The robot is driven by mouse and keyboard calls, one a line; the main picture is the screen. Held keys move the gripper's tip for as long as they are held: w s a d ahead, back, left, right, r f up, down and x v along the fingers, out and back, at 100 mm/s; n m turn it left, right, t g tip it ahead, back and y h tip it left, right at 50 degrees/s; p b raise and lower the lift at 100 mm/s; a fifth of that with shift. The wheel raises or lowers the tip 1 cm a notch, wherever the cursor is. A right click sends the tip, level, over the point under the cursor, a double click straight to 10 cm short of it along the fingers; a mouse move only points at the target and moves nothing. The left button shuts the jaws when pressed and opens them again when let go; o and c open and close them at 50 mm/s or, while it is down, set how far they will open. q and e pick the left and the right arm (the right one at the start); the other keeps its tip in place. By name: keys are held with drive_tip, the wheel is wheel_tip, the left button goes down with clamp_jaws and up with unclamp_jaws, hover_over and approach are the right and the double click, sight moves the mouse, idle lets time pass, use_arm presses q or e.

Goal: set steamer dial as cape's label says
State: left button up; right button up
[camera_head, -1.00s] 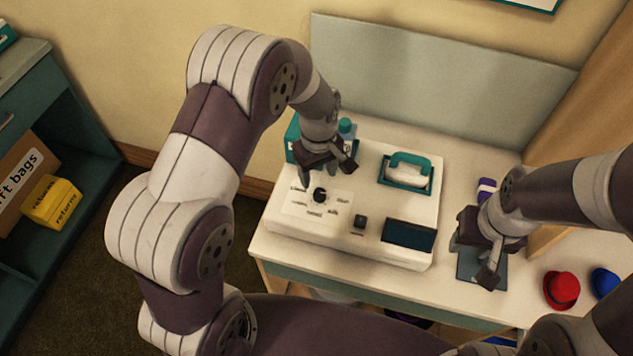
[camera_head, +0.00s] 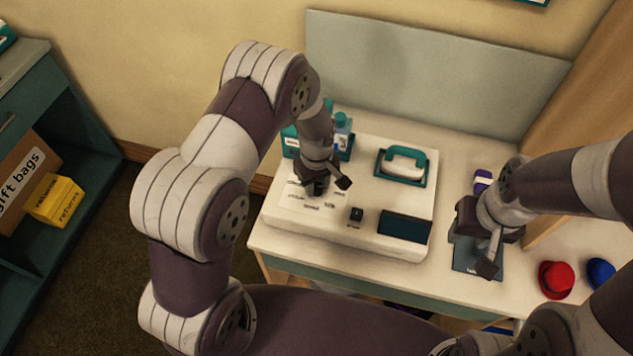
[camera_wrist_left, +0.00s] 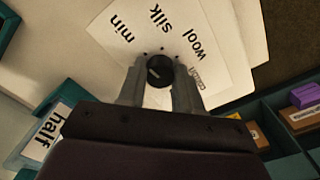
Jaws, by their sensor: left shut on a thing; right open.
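The white steamer (camera_head: 290,225) stands on the table. Its black dial (camera_wrist_left: 159,71) sits on a pale label plate (camera_wrist_left: 215,20); "min", "silk" and "wool" are readable around it, and another word is too small to read. A faint light mark crosses the dial's top; which word it points to is unclear. My left gripper (camera_head: 320,188) is shut on the dial, one finger on each side, and hides it in the head view. No cape or cape label is recognisable.
A teal-framed iron-like handle piece (camera_head: 403,166), a small black knob (camera_head: 356,215) and a dark panel (camera_head: 405,226) are on the steamer. Red (camera_head: 556,280) and blue (camera_head: 600,272) hats lie at right.

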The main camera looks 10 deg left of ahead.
sight(317, 186)
use_arm(q)
drive_tip(key=shift+m, duration=0.3)
drive_tip(key=m, duration=0.4)
drive_tip(key=shift+m, duration=2.5)
drive_tip(key=o, duration=1)
drive_tip(key=shift+o, duration=0.2)
wheel_tip(317, 186, up, 13)
drive_tip(key=b, duration=0.2)
drive_tip(key=shift+f, duration=0.15)
